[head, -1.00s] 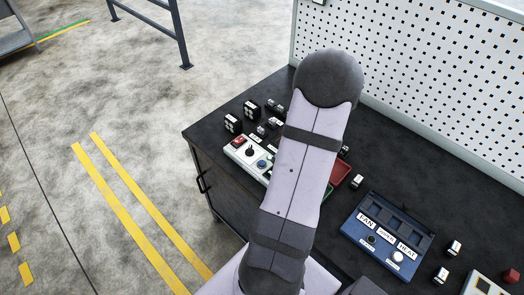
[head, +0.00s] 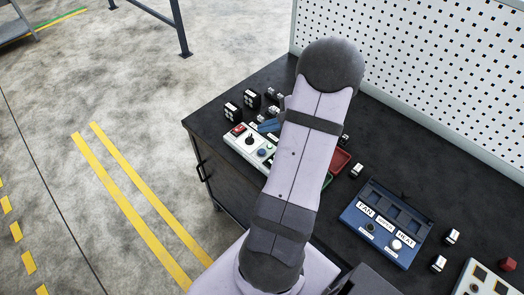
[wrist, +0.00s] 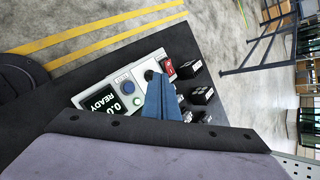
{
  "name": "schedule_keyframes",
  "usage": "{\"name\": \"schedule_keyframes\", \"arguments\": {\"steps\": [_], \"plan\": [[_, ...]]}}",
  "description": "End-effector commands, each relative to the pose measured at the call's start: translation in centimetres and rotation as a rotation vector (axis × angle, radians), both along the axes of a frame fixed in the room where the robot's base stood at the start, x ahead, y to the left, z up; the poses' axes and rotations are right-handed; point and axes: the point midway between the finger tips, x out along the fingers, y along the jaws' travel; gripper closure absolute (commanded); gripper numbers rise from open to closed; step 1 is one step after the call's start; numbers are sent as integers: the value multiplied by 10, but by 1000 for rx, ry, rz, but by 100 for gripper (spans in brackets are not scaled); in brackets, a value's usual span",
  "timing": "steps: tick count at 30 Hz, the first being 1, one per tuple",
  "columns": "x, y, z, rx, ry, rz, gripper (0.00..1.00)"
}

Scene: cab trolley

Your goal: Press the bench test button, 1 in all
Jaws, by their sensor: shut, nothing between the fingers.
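A pale bench test panel (head: 240,143) lies near the left end of the dark bench, partly hidden by my arm. In the wrist view the panel (wrist: 150,57) shows a READY screen (wrist: 98,104), a blue button (wrist: 127,86), a green button (wrist: 137,101), a black knob (wrist: 149,75) and a red switch (wrist: 168,68). No label marks which button is the bench test button. My blue gripper (wrist: 160,80) is shut and empty. Its tips appear beside the knob, right of both buttons; height above the panel is unclear. The gripper (head: 268,125) also shows in the head view.
Several small black-and-white blocks (head: 233,112) stand behind the panel. A red tray (head: 340,160) is partly hidden by my arm. A blue box with FAN and HEAT labels (head: 372,245) sits to the right. A perforated board (head: 430,80) closes the bench's back.

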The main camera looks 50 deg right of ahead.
Motion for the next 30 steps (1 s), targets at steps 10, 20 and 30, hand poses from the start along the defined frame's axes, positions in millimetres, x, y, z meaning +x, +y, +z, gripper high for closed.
{"name": "schedule_keyframes", "arguments": {"steps": [10,20,30], "plan": [[0,0,-9,1,1,0,100],[0,0,-41,1,2,0,100],[0,0,-80,0,1,0,100]]}}
